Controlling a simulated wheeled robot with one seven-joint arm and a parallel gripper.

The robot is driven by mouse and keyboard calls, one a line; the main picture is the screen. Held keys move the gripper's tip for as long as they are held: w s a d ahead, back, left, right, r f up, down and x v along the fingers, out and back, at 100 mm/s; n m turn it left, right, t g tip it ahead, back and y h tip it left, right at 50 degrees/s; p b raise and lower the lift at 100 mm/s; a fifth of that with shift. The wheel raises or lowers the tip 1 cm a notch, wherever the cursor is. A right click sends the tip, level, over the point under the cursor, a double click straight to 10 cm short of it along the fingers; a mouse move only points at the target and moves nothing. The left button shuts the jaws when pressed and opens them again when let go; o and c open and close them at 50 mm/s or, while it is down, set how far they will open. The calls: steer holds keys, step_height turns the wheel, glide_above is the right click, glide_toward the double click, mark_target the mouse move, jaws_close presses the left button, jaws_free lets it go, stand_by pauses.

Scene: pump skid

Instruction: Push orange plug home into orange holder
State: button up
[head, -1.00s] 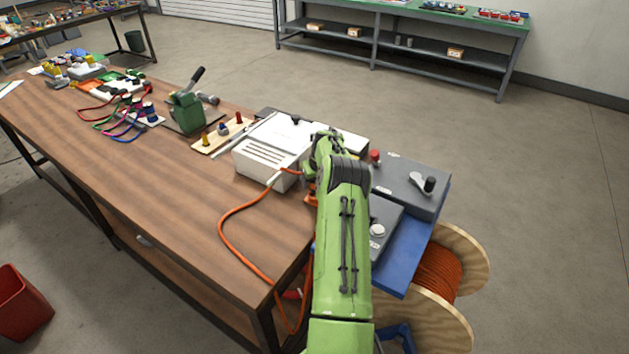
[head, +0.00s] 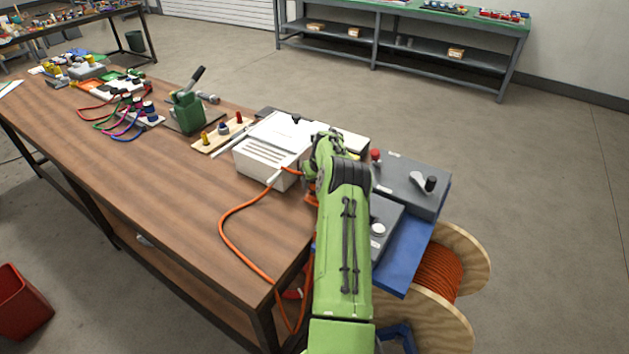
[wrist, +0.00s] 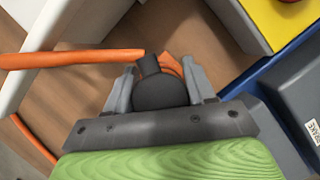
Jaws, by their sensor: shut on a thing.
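My gripper (wrist: 160,95) is shut on a dark round plug body (wrist: 158,91) in the wrist view, with one grey finger on each side of it. An orange cable (wrist: 75,59) runs from the plug to the left. An orange part (wrist: 173,66) shows just beyond the dark body, partly hidden by it. I cannot tell whether it is the plug's front or the orange holder, nor how deep the plug sits. In the head view my green arm hides the gripper and most of the plug; the orange cable (head: 223,222) loops over the bench.
A white slotted box (head: 262,165) stands left of my arm on the wooden bench (head: 170,190). Grey control boxes (head: 412,187) sit on a blue surface (head: 408,262) at right. A cable spool (head: 462,255) stands on the floor. A yellow box (wrist: 285,20) shows at the wrist view's upper right.

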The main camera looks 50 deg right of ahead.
steer(key=shift+a+f+b, duration=0.1)
steer(key=shift+f+b, duration=0.7)
steer(key=shift+f, duration=0.55)
steer(key=o, duration=1.3)
steer(key=shift+c, duration=0.2)
steer(key=shift+r, duration=0.1)
steer(key=p+v, duration=0.1)
steer(key=v, duration=1.4)
steer(key=shift+s+r, duration=0.2)
steer(key=shift+s, duration=0.05)
steer(key=shift+a, duration=0.1)
